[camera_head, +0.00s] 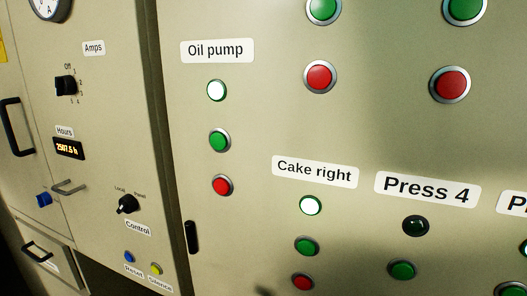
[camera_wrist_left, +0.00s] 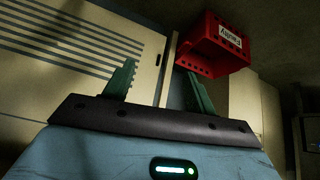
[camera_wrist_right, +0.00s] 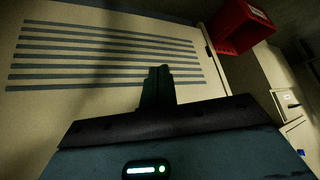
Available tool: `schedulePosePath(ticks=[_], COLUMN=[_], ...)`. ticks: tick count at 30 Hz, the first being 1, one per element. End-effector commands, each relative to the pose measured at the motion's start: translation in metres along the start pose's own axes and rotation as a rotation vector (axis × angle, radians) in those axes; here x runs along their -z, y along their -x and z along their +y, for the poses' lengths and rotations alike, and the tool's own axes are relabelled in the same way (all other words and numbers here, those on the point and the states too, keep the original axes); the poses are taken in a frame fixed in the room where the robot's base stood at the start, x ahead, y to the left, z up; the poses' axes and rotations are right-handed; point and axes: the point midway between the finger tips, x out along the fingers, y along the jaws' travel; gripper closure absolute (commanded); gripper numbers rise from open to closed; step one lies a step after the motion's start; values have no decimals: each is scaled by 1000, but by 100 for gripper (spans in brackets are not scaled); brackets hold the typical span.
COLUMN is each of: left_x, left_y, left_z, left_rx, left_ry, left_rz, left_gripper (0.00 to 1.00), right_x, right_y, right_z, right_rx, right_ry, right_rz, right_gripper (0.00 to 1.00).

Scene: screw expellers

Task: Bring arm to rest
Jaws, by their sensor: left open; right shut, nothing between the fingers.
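My left gripper (camera_wrist_left: 160,84) shows in the left wrist view with its two green fingers wide apart and nothing between them. My right gripper (camera_wrist_right: 158,72) shows in the right wrist view with its fingers together and nothing held. Neither gripper shows clearly in the head view, which is filled by a beige control panel (camera_head: 260,120). A small dark blur at the bottom of that view cannot be made out.
The panel has an oil pump lamp (camera_head: 217,90) and a cake right lamp (camera_head: 311,206), both lit white, and a dark Press 4 lamp (camera_head: 415,226). A red box (camera_wrist_left: 212,50) hangs beyond my left gripper; it also shows in the right wrist view (camera_wrist_right: 232,30).

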Motion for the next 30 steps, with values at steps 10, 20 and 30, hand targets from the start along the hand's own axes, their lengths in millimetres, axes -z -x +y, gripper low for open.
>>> schedulePosePath(ticks=[10, 20, 30], left_x=[95, 109, 108], left_y=[54, 61, 61], left_z=[-3, -4, -4], left_rx=[18, 22, 21], left_ry=[-16, -19, -19], left_rz=[151, 179, 177], left_gripper=[44, 44, 44], right_x=[95, 105, 103], right_y=[55, 61, 60], right_z=[2, 2, 2], right_rx=[-18, -21, -21], right_ry=[12, 10, 10], right_rz=[151, 171, 167], right_gripper=[100, 100, 100])
